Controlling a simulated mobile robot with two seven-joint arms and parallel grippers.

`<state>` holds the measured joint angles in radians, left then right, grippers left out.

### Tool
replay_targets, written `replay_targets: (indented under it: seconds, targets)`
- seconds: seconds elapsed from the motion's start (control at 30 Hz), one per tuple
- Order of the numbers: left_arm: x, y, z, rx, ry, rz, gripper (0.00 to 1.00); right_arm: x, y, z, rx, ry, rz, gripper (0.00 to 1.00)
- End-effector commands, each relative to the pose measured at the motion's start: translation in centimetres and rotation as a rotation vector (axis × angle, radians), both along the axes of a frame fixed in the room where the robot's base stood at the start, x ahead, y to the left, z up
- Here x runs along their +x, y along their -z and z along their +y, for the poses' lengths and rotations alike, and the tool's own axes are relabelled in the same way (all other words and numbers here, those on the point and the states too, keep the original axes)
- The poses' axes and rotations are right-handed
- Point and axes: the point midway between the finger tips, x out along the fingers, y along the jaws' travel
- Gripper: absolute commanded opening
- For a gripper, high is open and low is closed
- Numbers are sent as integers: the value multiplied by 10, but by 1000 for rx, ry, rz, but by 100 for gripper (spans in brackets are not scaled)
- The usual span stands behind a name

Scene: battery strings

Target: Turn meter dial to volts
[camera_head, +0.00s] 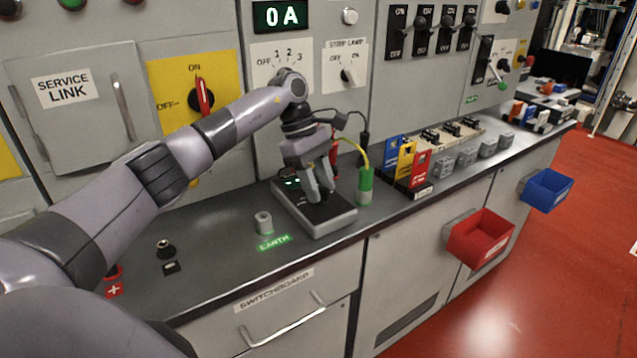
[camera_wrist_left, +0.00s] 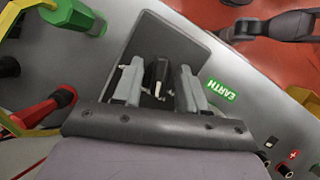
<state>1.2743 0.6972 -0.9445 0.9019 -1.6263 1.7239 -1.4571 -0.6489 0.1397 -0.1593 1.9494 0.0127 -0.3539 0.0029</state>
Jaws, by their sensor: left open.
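The grey meter (camera_head: 337,221) lies on the counter with a small lit green display at its back left. Its dial (camera_wrist_left: 158,76) is a dark knob with a white mark, seen in the left wrist view between my fingers. My left gripper (camera_head: 322,194) is open, pointing down over the meter's front part. In the left wrist view the gripper (camera_wrist_left: 160,88) has one finger on each side of the dial, with gaps visible; contact cannot be told. In the head view the fingers largely hide the dial. Its scale markings cannot be read.
A green plug (camera_head: 365,187) with a yellow lead stands right of the meter. A grey post (camera_head: 263,223) with an EARTH label stands left. Coloured blocks (camera_head: 408,165) sit farther right. Red (camera_head: 481,238) and blue (camera_head: 546,190) bins hang on the front. The switch panel rises behind.

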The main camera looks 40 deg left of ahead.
Motion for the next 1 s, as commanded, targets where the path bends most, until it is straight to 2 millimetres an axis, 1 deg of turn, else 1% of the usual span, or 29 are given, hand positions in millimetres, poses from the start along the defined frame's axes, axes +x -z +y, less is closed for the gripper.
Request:
replay_targets:
  seconds: [0.17, 0.4, 0.5, 0.67, 1.0]
  targets:
    - [1, -15, 6, -1, -2, -3, 42, 0, 2, 0, 0, 0, 0, 43]
    - [2, -50, 21, 0, -2, -2, 42, 0, 5, 0, 0, 0, 0, 43]
    - [2, -59, 25, 0, -1, 0, 42, 0, 4, 0, 0, 0, 0, 43]
    - [1, -65, 27, 0, 0, 1, 42, 0, 5, 0, 0, 0, 1, 43]
    - [1, -65, 27, 0, 0, 1, 42, 0, 4, 0, 0, 0, 1, 43]
